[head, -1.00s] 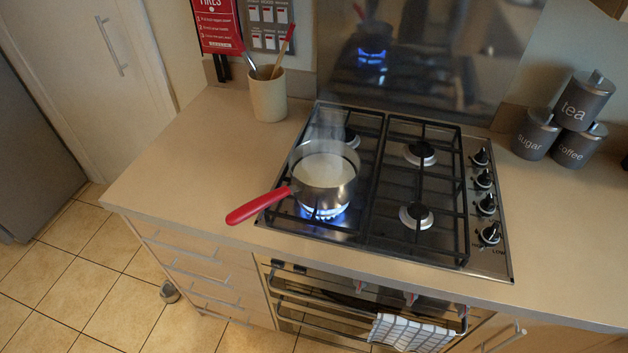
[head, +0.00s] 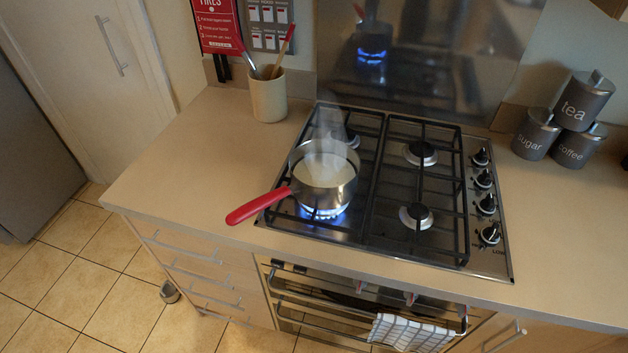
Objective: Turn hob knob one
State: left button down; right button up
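Several black and silver hob knobs stand in a row along the right side of the gas hob (head: 370,245). The front knob (head: 490,234) is nearest the counter edge, and the back knob (head: 481,157) is nearest the wall. I cannot tell which one is knob one. A blue flame (head: 322,212) burns on the front left burner under a steel saucepan (head: 324,180) with a red handle (head: 258,206). The pan holds a pale liquid and steams. Neither of my grippers is in view.
Tea (head: 582,100), sugar (head: 536,133) and coffee (head: 578,145) canisters stand right of the hob. A utensil pot (head: 268,97) stands at the back left. A checked towel (head: 410,331) hangs on the oven handle. The counter right of the knobs is clear.

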aim_at(492, 234)
jog(key=z, duration=1.3)
